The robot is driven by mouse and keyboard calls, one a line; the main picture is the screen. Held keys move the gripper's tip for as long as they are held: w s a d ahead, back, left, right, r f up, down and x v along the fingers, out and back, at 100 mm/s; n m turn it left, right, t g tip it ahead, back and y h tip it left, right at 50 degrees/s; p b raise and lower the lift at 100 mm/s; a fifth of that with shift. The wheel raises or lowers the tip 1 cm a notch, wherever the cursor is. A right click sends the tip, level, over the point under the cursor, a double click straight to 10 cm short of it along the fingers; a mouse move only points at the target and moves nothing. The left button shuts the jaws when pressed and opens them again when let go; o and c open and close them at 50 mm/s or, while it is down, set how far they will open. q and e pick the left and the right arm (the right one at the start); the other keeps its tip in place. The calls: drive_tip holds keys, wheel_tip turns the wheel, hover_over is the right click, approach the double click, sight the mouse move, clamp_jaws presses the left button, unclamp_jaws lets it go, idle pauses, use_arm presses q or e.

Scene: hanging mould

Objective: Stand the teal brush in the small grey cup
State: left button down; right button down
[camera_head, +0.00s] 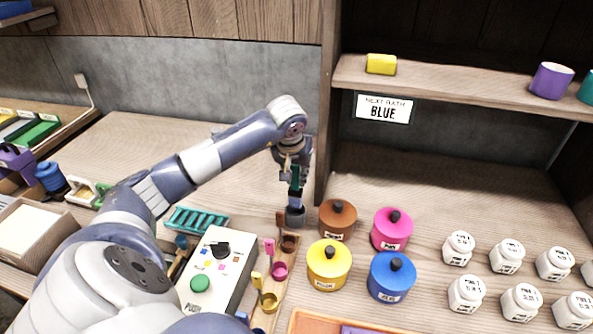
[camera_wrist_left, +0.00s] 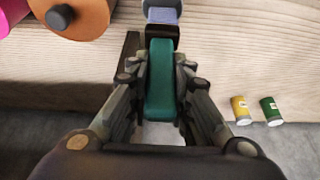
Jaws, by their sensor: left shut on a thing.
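My left gripper (camera_head: 295,176) is shut on the teal brush (camera_head: 295,181), which is held upright with its lower end down. In the left wrist view the teal handle (camera_wrist_left: 160,85) lies between the two fingers of the left gripper (camera_wrist_left: 160,88). The small grey cup (camera_head: 295,216) stands right below the brush, at the far end of the row of coloured cups. The brush's lower end meets the cup's top in the picture; I cannot tell how far inside it is. My right gripper is not in view.
A brown cup (camera_head: 289,243) with an upright handle stands just in front of the grey cup. Lidded brown (camera_head: 337,222), pink, yellow and blue pots stand to the right. A shelf post (camera_head: 326,120) rises close behind. A control box (camera_head: 212,270) is at front left.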

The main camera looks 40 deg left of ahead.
sight(296, 185)
use_arm(q)
wheel_tip(296, 185, down, 2)
drive_tip(key=shift+f+b, duration=0.25)
drive_tip(key=shift+b, duration=0.55)
drive_tip(key=shift+f+b, duration=0.95)
drive_tip(key=shift+f, duration=0.25)
drive_tip(key=c, duration=1.4)
unclamp_jaws()
drive_tip(key=shift+o, duration=0.2)
drive_tip(key=shift+s+r, duration=0.1)
drive_tip(key=shift+r, duration=0.25)
drive_tip(key=v, duration=1.1)
drive_tip(key=shift+s+d+r, duration=0.1)
